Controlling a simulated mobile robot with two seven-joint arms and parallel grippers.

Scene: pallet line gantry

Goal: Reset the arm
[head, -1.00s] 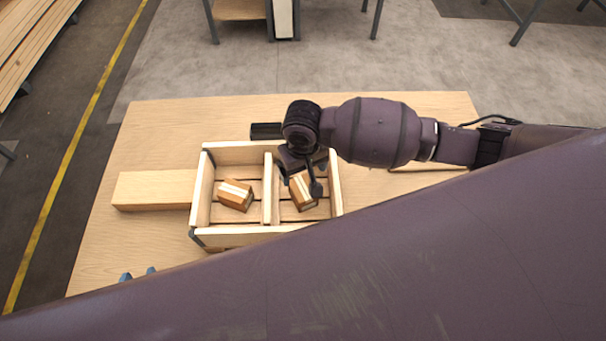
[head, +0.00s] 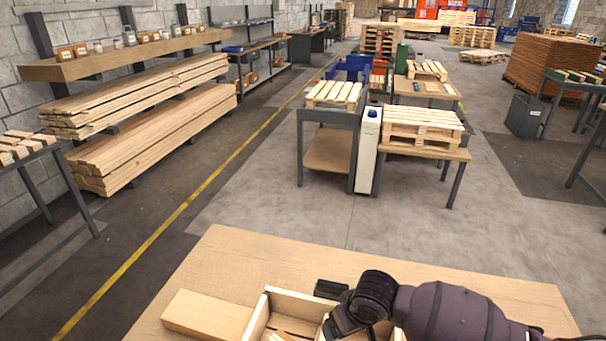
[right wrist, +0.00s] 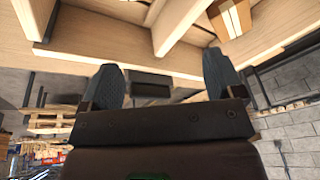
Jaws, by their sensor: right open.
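My right arm comes in from the right in the head view. Beyond the fingers are the crate's wooden walls (right wrist: 110,55) and a small brown box (right wrist: 232,18) with a pale band in one compartment. My left gripper is not in view.
A wooden block (head: 207,316) lies left of the crate on the wooden table (head: 250,250). Open grey floor lies beyond. Behind stand a bench with a pallet (head: 333,93) and a table with stacked pallets (head: 420,125). Planks (head: 140,140) are stacked at the left wall.

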